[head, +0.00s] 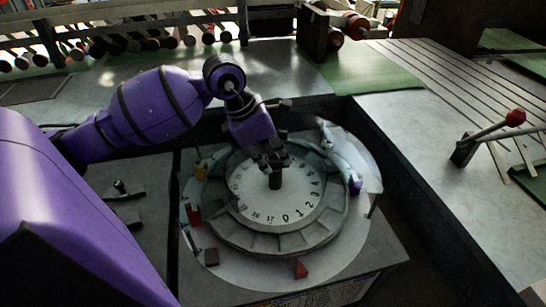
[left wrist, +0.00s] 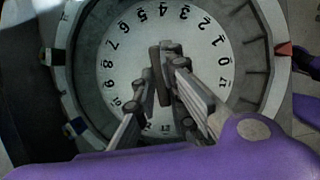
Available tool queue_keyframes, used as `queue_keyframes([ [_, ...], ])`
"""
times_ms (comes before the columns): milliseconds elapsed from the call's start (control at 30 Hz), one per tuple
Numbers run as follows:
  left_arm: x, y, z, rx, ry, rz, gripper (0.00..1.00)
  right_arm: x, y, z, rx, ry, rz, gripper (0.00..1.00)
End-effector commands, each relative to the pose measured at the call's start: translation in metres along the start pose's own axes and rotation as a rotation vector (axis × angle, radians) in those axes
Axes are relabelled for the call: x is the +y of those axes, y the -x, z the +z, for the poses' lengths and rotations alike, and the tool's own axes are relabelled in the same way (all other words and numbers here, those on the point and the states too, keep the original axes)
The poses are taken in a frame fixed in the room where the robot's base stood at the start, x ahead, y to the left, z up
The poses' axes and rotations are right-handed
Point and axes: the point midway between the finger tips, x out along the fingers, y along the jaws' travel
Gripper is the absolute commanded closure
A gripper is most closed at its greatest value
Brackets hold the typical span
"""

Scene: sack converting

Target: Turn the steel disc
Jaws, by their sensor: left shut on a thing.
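The steel disc (head: 299,206) is a round pale plate with numbers around its edge, inside a grey segmented ring (head: 262,240). In the left wrist view the disc (left wrist: 118,45) fills the upper middle, with its numbers readable. A dark upright post (head: 275,181) stands at its middle; it also shows in the left wrist view (left wrist: 159,75). My left gripper (head: 272,165) comes down from above and is shut on the post. Its fingers (left wrist: 163,62) lie on both sides of the post and hide part of the lower disc. My right gripper is not in view.
A pale, smooth shape (head: 346,150) lies over the plate's right side. A lever with a red knob (head: 515,118) is on the right bench. Rollers line the back.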

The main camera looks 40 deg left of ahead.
Motion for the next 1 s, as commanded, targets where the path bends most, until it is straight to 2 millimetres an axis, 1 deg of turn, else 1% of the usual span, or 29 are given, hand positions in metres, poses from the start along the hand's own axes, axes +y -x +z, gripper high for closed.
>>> queue_keyframes([
  [133,0.002,-0.003,-0.002,0.007,-0.048,-0.021,1.0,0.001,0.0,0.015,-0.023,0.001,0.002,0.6],
  [300,0.003,-0.006,-0.003,0.009,-0.198,-0.085,1.0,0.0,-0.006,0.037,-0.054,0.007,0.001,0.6],
  [367,0.003,-0.006,-0.003,0.009,-0.242,-0.104,1.0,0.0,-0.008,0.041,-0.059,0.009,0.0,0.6],
  [433,0.002,-0.005,-0.002,0.007,-0.28,-0.12,1.0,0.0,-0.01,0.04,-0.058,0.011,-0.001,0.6],
  [500,0.002,-0.003,-0.002,0.004,-0.3,-0.128,1.0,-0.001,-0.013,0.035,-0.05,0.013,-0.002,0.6],
  [633,0.002,-0.002,-0.001,0.003,-0.307,-0.131,1.0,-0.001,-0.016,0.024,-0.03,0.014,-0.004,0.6],
  [767,0.001,-0.002,-0.001,0.003,-0.306,-0.131,1.0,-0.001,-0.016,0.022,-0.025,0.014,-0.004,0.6],
  [800,0.001,-0.002,-0.001,0.003,-0.305,-0.131,0.88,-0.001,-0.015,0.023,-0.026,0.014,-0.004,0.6],
  [900,0.001,-0.002,-0.001,0.003,-0.305,-0.131,0.75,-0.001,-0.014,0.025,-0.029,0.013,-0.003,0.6],
  [933,0.001,-0.002,-0.001,0.003,-0.305,-0.131,0.71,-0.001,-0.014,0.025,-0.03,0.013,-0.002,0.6],
  [1000,0.001,-0.002,-0.001,0.002,-0.305,-0.131,0.7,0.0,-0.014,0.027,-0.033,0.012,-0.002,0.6],
])
